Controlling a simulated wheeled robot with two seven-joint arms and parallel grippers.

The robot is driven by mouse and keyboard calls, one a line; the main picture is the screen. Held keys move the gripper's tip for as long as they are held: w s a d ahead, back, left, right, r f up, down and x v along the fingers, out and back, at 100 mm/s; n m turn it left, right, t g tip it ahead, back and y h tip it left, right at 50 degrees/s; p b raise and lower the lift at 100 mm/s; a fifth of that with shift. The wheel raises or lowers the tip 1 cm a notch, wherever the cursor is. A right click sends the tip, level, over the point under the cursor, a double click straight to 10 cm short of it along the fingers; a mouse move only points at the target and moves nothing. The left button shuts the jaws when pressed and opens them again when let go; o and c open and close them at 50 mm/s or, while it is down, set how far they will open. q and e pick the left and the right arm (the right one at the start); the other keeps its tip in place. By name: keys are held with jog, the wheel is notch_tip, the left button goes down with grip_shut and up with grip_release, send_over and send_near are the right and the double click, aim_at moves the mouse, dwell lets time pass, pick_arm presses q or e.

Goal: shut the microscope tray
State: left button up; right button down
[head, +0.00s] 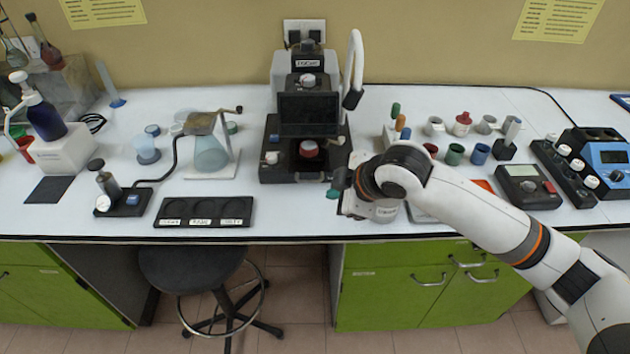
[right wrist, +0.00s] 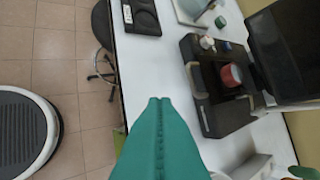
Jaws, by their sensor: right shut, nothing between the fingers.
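The microscope (head: 305,65) stands at the back middle of the bench, with a dark screen (head: 308,108) and a black base. Its dark tray (head: 309,168) lies low under the screen, with a small handle at the front edge. A jar with a red lid (head: 309,149) sits on the tray; the jar also shows in the right wrist view (right wrist: 231,75). How far out the tray stands is hard to tell. My right gripper (head: 335,184) is just right of the base's front corner. In the right wrist view its teal fingers (right wrist: 160,100) are shut and empty, apart from the base.
A black three-slot holder (head: 205,222) lies at the bench front, left of the microscope. A flask on a stand (head: 211,155) is left of the base. Several small coloured jars (head: 455,154) stand to the right. The bench directly before the microscope is clear.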

jog(key=p+x, duration=0.1)
jog(key=x, duration=0.8)
jog(key=shift+a+f, duration=0.1)
jog(key=shift+f, duration=0.1)
jog(key=w, duration=0.1)
jog(key=w+p, duration=0.1)
jog(key=w, duration=0.1)
jog(key=shift+w+r, duration=0.1)
jog(key=shift+r, duration=0.1)
pick_arm(q)
jog(key=shift+s+r, duration=0.15)
jog(key=shift+r, duration=0.4)
jog(key=shift+s+r, duration=0.15)
jog(key=shift+r, duration=0.4)
pick_arm(e)
jog(key=shift+w, duration=0.5)
